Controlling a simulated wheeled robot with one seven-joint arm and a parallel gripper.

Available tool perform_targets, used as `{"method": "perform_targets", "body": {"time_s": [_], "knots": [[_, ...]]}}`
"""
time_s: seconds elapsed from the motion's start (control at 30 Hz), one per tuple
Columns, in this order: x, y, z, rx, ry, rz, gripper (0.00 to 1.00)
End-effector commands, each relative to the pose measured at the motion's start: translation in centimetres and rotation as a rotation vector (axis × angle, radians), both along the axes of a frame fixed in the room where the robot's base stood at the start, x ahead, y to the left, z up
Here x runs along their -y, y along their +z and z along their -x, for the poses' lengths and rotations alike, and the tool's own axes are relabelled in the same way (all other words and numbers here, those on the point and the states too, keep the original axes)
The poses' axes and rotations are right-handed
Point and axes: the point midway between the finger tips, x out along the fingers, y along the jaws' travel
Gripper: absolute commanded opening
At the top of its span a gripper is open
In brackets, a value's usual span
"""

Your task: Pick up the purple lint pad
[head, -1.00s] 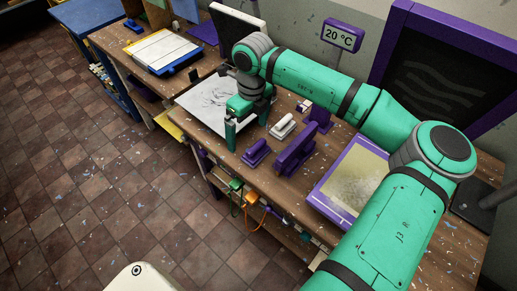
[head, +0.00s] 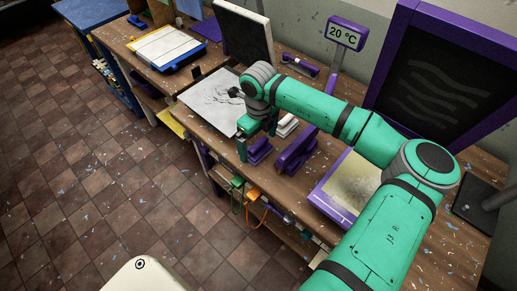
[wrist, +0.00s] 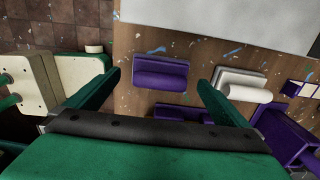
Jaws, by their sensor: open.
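The purple lint pad (head: 258,152) lies on the wooden bench near its front edge. In the wrist view it shows as a purple block (wrist: 160,75) with a rounded ridge along it. My gripper (head: 257,142) is open and empty, pointing down over the pad. In the wrist view the pad lies between the two green fingers of my gripper (wrist: 157,80), with bench showing on both sides. I cannot tell how far above the pad the fingertips are. The arm partly hides the pad's far side in the head view.
A white pad (wrist: 243,85) lies close to the right finger in the wrist view. A larger purple tool (head: 297,152) stands to the right. A paper sheet with a drawing (head: 212,100) lies left.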

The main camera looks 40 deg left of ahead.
Motion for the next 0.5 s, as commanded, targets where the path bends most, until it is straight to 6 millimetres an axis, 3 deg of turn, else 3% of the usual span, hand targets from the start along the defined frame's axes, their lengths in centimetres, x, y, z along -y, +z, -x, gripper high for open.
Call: {"method": "perform_targets", "body": {"time_s": [0.13, 0.37, 0.5], "knots": [[0.0, -1.8, 0.0, -0.001, -0.002, 0.0, 1.0], [0.0, -1.9, 0.0, 0.0, -0.001, 0.0, 1.0], [0.0, -1.9, 0.0, 0.0, -0.001, 0.0, 0.69]]}}
